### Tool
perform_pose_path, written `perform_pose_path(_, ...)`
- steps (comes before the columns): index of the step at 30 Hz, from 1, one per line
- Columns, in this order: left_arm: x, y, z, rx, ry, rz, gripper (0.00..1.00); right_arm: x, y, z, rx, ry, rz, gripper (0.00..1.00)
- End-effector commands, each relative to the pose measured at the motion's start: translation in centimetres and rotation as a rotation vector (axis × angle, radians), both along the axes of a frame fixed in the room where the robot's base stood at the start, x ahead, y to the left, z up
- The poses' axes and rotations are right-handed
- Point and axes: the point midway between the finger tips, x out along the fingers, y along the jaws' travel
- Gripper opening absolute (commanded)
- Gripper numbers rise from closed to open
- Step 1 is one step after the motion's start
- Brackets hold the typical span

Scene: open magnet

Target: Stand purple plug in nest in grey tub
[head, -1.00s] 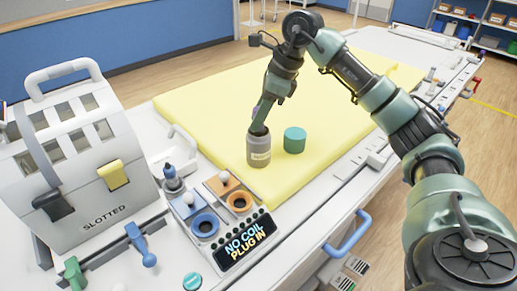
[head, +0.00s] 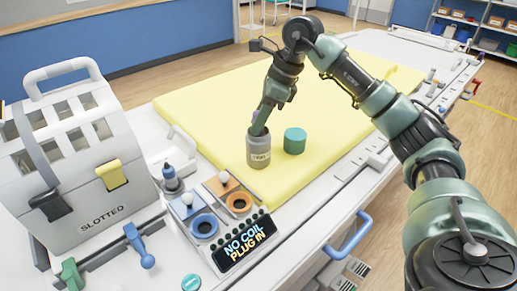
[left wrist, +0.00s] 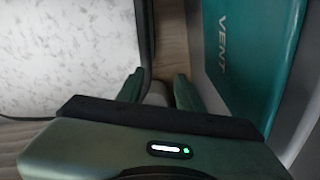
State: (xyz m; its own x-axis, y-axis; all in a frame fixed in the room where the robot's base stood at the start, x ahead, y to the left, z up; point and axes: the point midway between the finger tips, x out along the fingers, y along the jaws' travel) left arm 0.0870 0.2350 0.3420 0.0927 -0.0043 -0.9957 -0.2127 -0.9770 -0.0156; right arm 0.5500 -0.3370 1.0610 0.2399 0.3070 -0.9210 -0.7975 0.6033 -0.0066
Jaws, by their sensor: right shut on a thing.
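The grey tub (head: 258,153) stands upright on the yellow mat, with a pale label on its front. My right gripper (head: 259,130) reaches down from above at a tilt, its tips at the tub's mouth and partly hidden by the rim. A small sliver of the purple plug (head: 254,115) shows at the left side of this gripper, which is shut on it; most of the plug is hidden. The nest is out of sight inside the tub. My left gripper (left wrist: 158,88) shows only in the left wrist view, open with its fingers apart.
A teal cylinder (head: 294,140) stands just right of the tub on the yellow mat (head: 210,105). A slotted white case (head: 75,150) and a panel reading "NO COIL PLUG IN" (head: 245,240) are at the left front. The mat behind is clear.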

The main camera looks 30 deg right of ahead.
Motion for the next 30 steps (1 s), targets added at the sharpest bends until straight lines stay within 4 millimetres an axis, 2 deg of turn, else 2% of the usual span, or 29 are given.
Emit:
perform_pose_path(1, 0.0, 0.0, -0.2, 0.000, 0.000, 0.000, 0.36, -0.1, 0.0, -0.6, -0.003, 0.011, 0.002, 0.00)
perform_pose_path(9, 0.0, 0.0, -0.6, 0.000, 0.000, 0.000, 0.36, -0.3, 0.0, -1.6, -0.007, 0.021, 0.004, 0.00)
perform_pose_path(30, 0.0, 0.0, -1.6, 0.000, 0.000, 0.000, 0.36, -0.3, 0.1, -3.2, -0.007, 0.023, 0.005, 0.00)
